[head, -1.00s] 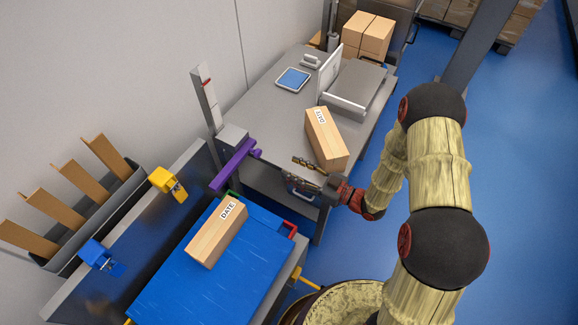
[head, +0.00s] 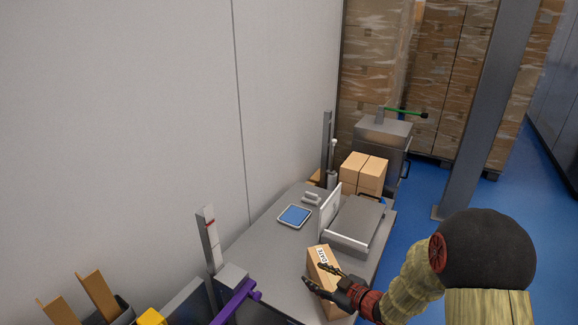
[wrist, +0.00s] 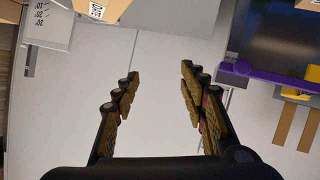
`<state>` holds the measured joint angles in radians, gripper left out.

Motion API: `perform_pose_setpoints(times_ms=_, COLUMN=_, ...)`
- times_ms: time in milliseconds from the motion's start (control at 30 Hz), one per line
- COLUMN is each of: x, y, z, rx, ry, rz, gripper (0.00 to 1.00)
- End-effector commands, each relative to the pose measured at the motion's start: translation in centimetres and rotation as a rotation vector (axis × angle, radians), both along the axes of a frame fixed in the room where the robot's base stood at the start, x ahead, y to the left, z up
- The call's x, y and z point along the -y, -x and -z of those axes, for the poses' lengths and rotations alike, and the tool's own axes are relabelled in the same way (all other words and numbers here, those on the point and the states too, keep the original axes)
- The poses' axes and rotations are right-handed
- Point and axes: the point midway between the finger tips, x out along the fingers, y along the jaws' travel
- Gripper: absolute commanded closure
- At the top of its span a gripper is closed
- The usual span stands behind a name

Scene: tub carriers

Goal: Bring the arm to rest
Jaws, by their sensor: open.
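The block lies on the grey table (head: 275,249). I cannot tell from these views how far the fingertips are from the block.
A grey flat-topped device (head: 355,226) and a blue-screened tablet (head: 294,216) are on the table. Cardboard boxes (head: 364,174) stand behind. A purple bar (head: 236,302) juts out at the table's near end. A grey post (head: 487,115) rises from the blue floor at right.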

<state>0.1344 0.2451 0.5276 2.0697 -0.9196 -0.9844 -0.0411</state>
Motion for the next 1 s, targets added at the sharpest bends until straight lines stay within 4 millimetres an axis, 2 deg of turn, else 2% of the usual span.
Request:
perform_pose_setpoints(times_ms=33, x=1.2, y=-0.7, z=-2.0, rx=0.001, ry=0.045, rz=0.051, gripper=0.57)
perform_pose_setpoints(times_ms=200, x=5.8, y=-1.1, z=-7.2, rx=-0.050, ry=0.166, rz=0.246, gripper=0.57)
perform_pose_setpoints(times_ms=333, x=9.1, y=0.5, z=-11.3, rx=-0.106, ry=0.216, rz=0.396, gripper=0.57)
perform_pose_setpoints(times_ms=433, x=11.1, y=2.8, z=-14.3, rx=-0.158, ry=0.231, rz=0.505, gripper=0.57)
perform_pose_setpoints(times_ms=567, x=13.1, y=7.0, z=-17.4, rx=-0.243, ry=0.224, rz=0.633, gripper=0.57)
perform_pose_setpoints(times_ms=700, x=14.0, y=12.8, z=-19.9, rx=-0.351, ry=0.189, rz=0.742, gripper=0.57)
perform_pose_setpoints(times_ms=833, x=13.7, y=18.9, z=-21.5, rx=-0.465, ry=0.134, rz=0.811, gripper=0.57)
perform_pose_setpoints(times_ms=1000, x=11.9, y=26.5, z=-22.3, rx=-0.613, ry=0.062, rz=0.845, gripper=0.57)
